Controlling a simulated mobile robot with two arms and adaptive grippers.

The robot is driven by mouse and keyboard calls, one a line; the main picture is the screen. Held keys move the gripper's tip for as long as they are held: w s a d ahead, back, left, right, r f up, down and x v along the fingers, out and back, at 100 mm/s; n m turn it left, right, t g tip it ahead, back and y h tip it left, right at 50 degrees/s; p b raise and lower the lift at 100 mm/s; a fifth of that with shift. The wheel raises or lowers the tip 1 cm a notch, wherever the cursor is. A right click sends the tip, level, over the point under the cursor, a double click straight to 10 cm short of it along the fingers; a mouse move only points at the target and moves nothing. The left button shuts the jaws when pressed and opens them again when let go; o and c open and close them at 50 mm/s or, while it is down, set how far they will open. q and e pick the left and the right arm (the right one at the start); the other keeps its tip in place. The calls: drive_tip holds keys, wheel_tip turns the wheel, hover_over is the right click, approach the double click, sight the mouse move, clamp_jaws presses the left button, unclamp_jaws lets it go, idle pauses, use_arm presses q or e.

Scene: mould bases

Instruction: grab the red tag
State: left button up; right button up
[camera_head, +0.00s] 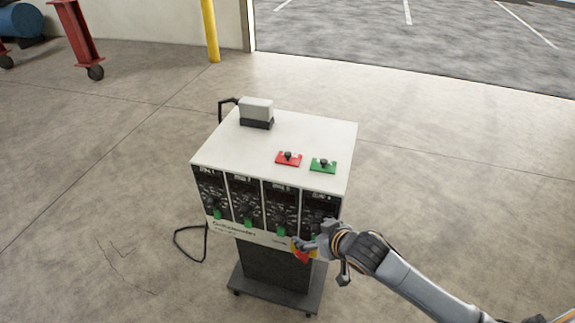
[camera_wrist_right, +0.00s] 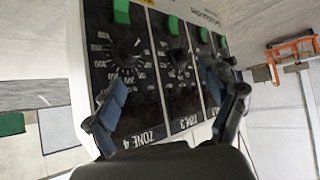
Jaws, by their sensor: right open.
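The red tag (camera_head: 288,159) lies flat on the white top of the control cabinet, near its front right, with a dark knob-like piece on it. The green tag (camera_head: 323,166) lies just to its right. My right gripper (camera_head: 303,249) is low at the cabinet's front right, below the top and away from the red tag. In the right wrist view its fingers (camera_wrist_right: 165,85) are apart, with nothing seen held between them, facing the panel of dials. The red tag is not seen there. My left gripper is out of view.
The cabinet (camera_head: 228,151) stands on a dark wheeled base. A grey box (camera_head: 257,112) sits at its back left. A red-and-yellow part (camera_head: 300,256) shows beside my gripper. A black cable (camera_head: 188,244) hangs at the left. The surrounding floor is mostly clear.

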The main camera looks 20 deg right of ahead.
wheel_tip(320, 180, up, 6)
drive_tip(key=a+t+y, duration=0.1)
drive_tip(key=a, duration=0.2)
drive_tip(key=n+t+y, duration=0.1)
drive_tip(key=t, duration=0.1)
approach(289, 158)
drive_tip(key=b+v, duration=0.1)
drive_tip(key=v, duration=0.1)
drive_tip(key=shift+s+d+r, duration=0.15)
drive_tip(key=shift+s+r, duration=0.1)
drive_tip(key=shift+r, duration=0.1)
drive_tip(key=shift+w+y, duration=0.3)
drive_tip(key=shift+w, duration=0.1)
drive_tip(key=p+x, duration=0.1)
drive_tip(key=x, duration=0.6)
drive_tip(key=shift+w, duration=0.1)
drive_tip(key=shift+f+p+x, duration=0.15)
drive_tip(key=shift+p+x, duration=0.1)
drive_tip(key=shift+x, duration=1.2)
drive_tip(key=shift+f+p+x, duration=0.15)
drive_tip(key=shift+p+x, duration=0.1)
drive_tip(key=shift+x, duration=1.2)
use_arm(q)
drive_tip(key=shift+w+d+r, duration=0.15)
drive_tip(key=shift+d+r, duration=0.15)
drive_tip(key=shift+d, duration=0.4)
use_arm(e)
drive_tip(key=shift+s+f, duration=0.1)
drive_tip(key=shift+s, duration=0.15)
clamp_jaws()
